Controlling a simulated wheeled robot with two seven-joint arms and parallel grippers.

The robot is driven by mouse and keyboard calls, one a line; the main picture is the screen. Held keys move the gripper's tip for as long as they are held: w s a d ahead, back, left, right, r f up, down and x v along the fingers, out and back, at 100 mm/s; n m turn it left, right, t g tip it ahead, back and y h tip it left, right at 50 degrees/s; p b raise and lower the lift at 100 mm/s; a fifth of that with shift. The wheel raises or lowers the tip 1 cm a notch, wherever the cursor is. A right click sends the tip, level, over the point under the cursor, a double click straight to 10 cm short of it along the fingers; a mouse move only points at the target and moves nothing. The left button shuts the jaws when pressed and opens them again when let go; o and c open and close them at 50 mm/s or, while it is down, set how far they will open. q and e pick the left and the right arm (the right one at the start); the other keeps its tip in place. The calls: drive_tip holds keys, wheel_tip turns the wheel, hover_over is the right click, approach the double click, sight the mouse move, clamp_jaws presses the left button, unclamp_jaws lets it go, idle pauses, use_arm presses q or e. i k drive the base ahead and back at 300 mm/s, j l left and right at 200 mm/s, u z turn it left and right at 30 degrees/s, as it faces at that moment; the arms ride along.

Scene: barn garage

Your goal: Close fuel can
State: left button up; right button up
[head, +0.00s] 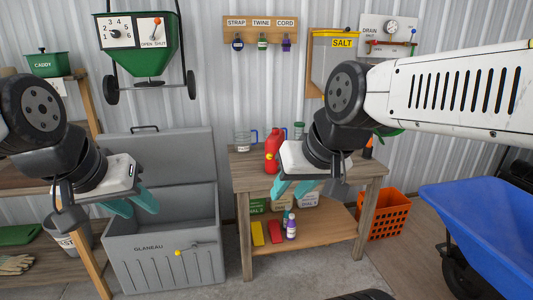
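A red fuel can (274,152) stands on the wooden workbench (246,182), partly hidden behind my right gripper and wrist. A small yellow part shows low on the can; I cannot tell whether the can's cap is on. My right gripper (291,190) is just in front of the can and slightly to its right, with teal fingers pointing down and somewhat apart. I see nothing between them. My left gripper (134,203) hangs over the grey chest, far left of the can, its teal fingers apart and empty.
The grey chest (165,255) stands open at left. A measuring jug (243,141) is beside the can. An orange crate (383,216) and a blue wheelbarrow (480,225) stand at right. A green spreader (140,45) hangs above.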

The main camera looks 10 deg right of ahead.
sight(273, 142)
drive_tip(key=z, duration=0.95)
drive_tip(key=i+l+z, duration=0.1)
drive_tip(key=i, duration=1.05)
drive_tip(key=i+l+z, duration=0.1)
drive_tip(key=i, duration=1.1)
